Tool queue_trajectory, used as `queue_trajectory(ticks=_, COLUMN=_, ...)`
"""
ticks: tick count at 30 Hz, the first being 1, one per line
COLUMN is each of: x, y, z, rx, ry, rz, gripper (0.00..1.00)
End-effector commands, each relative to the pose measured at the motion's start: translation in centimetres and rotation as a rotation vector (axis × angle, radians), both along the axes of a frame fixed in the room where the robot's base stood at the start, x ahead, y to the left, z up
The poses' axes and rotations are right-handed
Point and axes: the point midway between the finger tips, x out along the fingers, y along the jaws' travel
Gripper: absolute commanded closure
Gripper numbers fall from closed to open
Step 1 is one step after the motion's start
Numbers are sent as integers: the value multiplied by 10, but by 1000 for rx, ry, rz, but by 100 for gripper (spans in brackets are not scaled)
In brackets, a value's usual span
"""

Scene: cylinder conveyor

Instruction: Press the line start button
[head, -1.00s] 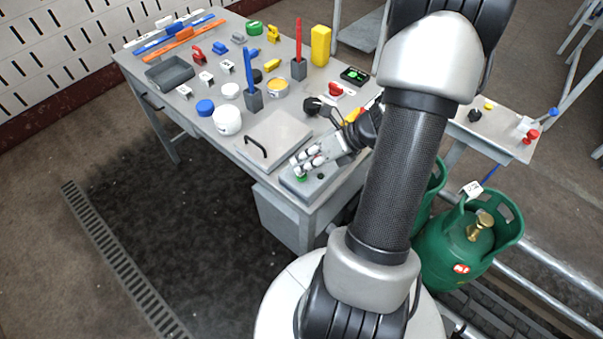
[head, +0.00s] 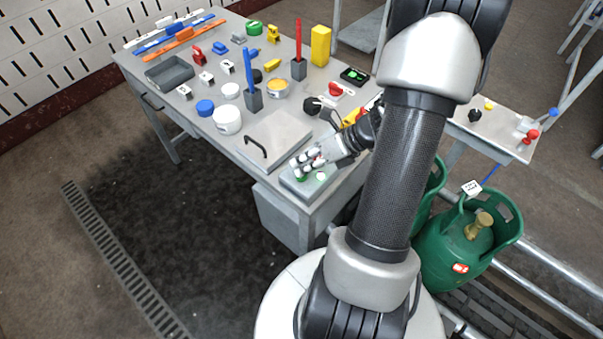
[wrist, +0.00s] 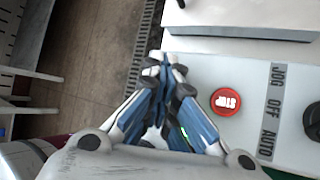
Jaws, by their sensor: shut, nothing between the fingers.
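The control panel (head: 312,188) is a grey box at the near corner of the workbench. A green button (head: 301,179) shows on it, just below my fingertips. A small pale-green lamp (head: 320,176) glows to its right. My gripper (head: 298,167) is shut and empty, its tips low over the panel at the button; whether they touch it I cannot tell. In the wrist view my closed fingers (wrist: 165,68) hide part of the panel, with a sliver of green between them. A red STOP button (wrist: 226,101) and a JOG/OFF/AUTO label (wrist: 270,110) are to their right.
A grey lid with a black handle (head: 256,147) lies beside the panel. A white tub (head: 227,120), a blue rod in a holder (head: 250,75) and several small parts stand farther back. A green gas cylinder (head: 470,250) stands on the floor to the right.

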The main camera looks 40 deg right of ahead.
Motion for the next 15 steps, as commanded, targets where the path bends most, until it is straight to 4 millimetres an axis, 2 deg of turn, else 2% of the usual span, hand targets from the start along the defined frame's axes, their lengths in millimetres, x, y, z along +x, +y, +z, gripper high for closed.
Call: queue_trajectory(ticks=15, x=0, y=0, z=19, rx=0, ry=1, rz=0, gripper=100)
